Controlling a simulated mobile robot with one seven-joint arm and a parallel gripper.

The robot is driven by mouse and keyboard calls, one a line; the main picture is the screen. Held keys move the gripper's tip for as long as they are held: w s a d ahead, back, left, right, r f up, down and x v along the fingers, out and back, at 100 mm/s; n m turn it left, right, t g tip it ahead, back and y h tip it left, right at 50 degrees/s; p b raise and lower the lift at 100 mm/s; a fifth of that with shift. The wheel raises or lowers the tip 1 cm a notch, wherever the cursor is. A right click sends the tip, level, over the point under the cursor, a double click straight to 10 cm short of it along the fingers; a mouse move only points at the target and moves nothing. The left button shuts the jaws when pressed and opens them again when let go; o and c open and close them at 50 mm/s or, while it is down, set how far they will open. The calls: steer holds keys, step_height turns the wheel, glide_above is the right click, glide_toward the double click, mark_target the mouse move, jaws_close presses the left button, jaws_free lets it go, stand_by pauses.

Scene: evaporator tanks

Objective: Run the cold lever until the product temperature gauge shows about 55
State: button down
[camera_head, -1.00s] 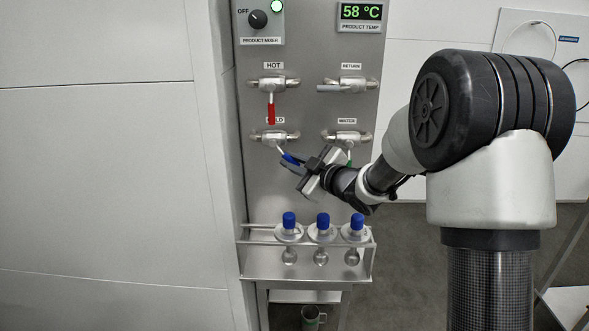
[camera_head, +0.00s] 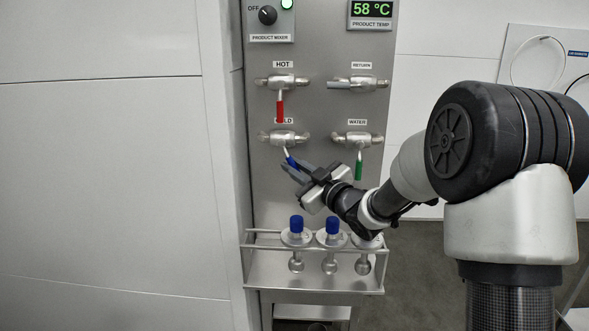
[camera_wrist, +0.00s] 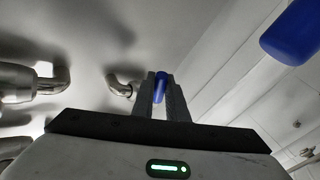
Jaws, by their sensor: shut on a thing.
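The cold lever (camera_head: 291,162) has a blue handle and hangs from its valve below the COLD label, tilted down and a little right. My gripper (camera_head: 289,168) is shut on this handle. In the wrist view the blue handle (camera_wrist: 160,86) shows between my two fingers (camera_wrist: 163,95). The product temperature gauge (camera_head: 372,10) at the top right of the panel reads 58 °C in green.
The red hot lever (camera_head: 280,107) hangs straight down above. The green water lever (camera_head: 358,168) hangs close to my gripper's right. The return valve (camera_head: 357,84) is higher. A larger blue object (camera_wrist: 292,32) is close in the wrist view.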

steer(key=c, duration=1.7)
jaws_free()
steer(key=shift+c, duration=0.2)
steer(key=v, duration=1.7)
steer(key=shift+s, duration=0.2)
steer(key=shift+d+r, duration=0.1)
